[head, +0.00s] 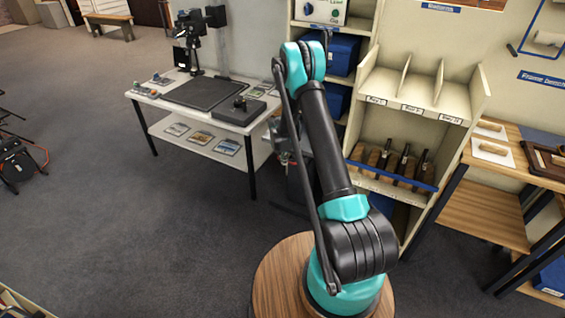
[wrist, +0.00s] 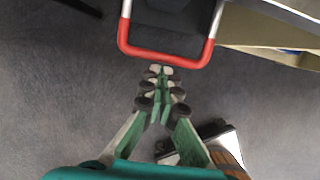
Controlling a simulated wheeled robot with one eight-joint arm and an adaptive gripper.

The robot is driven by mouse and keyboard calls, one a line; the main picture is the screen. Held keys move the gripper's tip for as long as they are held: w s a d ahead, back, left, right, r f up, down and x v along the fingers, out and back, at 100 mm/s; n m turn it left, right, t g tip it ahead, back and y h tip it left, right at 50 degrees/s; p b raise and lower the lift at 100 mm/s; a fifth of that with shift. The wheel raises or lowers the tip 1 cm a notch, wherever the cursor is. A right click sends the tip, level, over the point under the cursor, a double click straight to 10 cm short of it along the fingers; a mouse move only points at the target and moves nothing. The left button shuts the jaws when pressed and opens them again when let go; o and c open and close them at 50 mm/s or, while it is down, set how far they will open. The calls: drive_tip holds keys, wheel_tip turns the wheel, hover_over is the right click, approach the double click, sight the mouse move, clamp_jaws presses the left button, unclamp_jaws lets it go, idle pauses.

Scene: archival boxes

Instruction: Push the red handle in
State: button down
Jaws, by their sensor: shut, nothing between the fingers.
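The red handle (wrist: 188,63) is a U-shaped bar at the top of the wrist view, with pale sections on its side arms. A dark body shows between its arms at the top edge. My gripper (wrist: 161,71) is shut and empty, its tips close below the middle of the handle's crossbar in the picture. I cannot tell whether the tips touch the bar. In the head view my gripper is mostly hidden behind my arm, and I cannot make out the handle there.
A white table (head: 141,96) with a dark mat and equipment stands beyond my arm. Open grey floor (head: 120,220) lies to the left.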

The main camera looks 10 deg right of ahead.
drive_tip(key=shift+w, duration=0.1)
drive_tip(key=shift+w+d, duration=0.7)
drive_tip(key=shift+w, duration=0.2)
drive_tip(key=shift+w+d, duration=0.65)
drive_tip(key=shift+w, duration=0.25)
